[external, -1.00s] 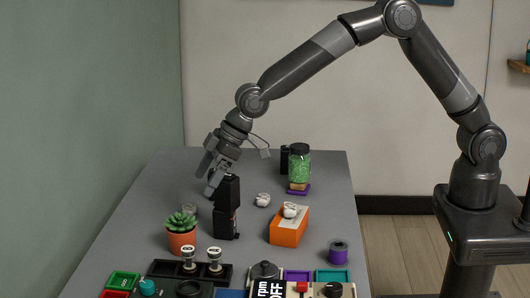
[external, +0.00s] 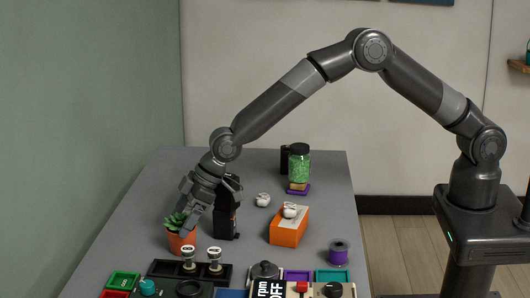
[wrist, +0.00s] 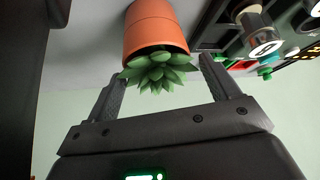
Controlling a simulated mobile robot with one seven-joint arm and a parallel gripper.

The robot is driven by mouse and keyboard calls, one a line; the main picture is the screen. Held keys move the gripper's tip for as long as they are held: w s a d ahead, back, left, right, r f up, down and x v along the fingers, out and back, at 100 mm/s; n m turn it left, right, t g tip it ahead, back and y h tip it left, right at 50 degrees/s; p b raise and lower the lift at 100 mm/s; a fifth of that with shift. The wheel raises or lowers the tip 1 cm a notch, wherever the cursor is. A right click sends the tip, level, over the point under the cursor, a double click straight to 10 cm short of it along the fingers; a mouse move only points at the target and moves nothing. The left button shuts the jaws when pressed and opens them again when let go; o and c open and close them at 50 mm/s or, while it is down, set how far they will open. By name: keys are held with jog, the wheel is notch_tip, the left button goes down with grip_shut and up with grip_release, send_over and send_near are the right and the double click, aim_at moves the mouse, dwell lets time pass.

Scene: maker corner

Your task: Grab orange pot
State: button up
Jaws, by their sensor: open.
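The orange pot (external: 181,243) holds a green succulent and stands upright on the grey table, at the left in the external view. In the wrist view the orange pot (wrist: 155,27) is at the top centre, with the succulent (wrist: 158,72) pointing toward my gripper. My gripper (external: 184,219) is at the plant, partly covering it in the external view. In the wrist view the fingers of my gripper (wrist: 160,85) are spread apart, one on each side of the succulent's leaves. Nothing is held. I cannot tell whether a finger touches the leaves.
A black upright object (external: 224,215) stands just right of my gripper. An orange box (external: 287,232) is further right. A black holder (external: 164,268) with two knobbed pieces and a control panel lie in front of the pot. Bare table (external: 125,225) lies to the left.

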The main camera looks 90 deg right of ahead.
aim_at(177, 227)
jog(key=shift+x, duration=1.6)
jog(key=shift+c, duration=0.3)
jog(key=c, duration=1)
jog(key=shift+r, duration=0.1)
